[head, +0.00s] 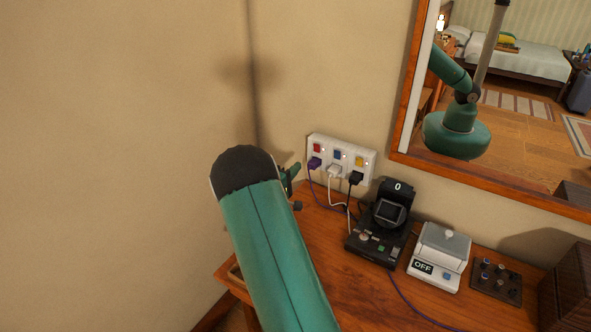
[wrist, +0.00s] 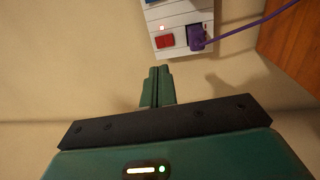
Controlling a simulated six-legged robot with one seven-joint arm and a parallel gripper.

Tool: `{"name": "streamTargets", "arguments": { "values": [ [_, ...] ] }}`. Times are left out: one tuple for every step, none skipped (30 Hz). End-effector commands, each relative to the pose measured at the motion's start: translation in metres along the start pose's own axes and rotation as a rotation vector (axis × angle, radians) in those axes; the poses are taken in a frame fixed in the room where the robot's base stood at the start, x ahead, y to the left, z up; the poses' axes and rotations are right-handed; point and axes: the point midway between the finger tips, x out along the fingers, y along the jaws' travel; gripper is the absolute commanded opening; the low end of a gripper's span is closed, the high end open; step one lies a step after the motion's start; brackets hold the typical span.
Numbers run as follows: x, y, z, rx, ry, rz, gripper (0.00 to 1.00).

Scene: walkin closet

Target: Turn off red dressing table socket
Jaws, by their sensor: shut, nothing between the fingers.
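The white socket strip (head: 343,151) is on the wall above the dressing table, with red, blue and yellow switches. The red switch (head: 317,147) is at its left end, above a purple plug (head: 314,163). In the wrist view the red switch (wrist: 165,41) has a small lit light beside it, and the purple plug (wrist: 196,37) is to its right. My gripper (head: 297,168) is just left of the strip, mostly hidden behind my arm. In the wrist view my gripper (wrist: 158,68) is shut and empty, its tips pointing at the red switch with a gap between.
The dressing table (head: 320,230) holds a black device (head: 380,235) showing "0", a white box (head: 438,257) marked "OFF" and a dark knobbed panel (head: 496,282). Purple, white and black cords hang from the strip. A framed mirror (head: 505,110) is at right.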

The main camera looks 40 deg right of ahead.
Motion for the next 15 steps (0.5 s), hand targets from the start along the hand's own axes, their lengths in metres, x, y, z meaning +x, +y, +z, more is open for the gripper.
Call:
{"name": "streamTargets", "arguments": {
  "values": [
    [0.011,-0.001,0.002,0.0,-0.004,0.001,0.0],
    [0.017,-0.001,0.001,0.001,-0.004,0.0,0.0],
    [0.025,-0.001,0.002,0.001,-0.004,0.001,0.0],
    [0.031,0.0,0.001,0.001,-0.004,0.001,0.0],
    [0.037,0.0,0.001,0.002,-0.003,0.001,0.0],
    [0.045,-0.001,0.002,0.001,-0.004,0.001,0.0],
    [0.051,-0.001,0.002,0.001,-0.004,0.001,0.0],
    [0.057,-0.001,0.001,0.001,-0.004,0.001,0.0],
    [0.065,-0.001,0.002,0.001,-0.003,0.0,0.0],
    [0.071,0.0,0.001,0.001,-0.003,0.001,0.0],
    [0.076,0.0,0.001,0.001,-0.003,0.002,0.0],
    [0.083,-0.001,0.001,0.001,-0.003,0.001,0.0],
    [0.088,-0.001,0.002,0.0,-0.003,0.0,0.0],
    [0.092,-0.001,0.001,0.001,-0.003,0.001,0.0],
    [0.097,0.0,0.001,0.001,-0.003,0.001,0.0]
  ]
}}
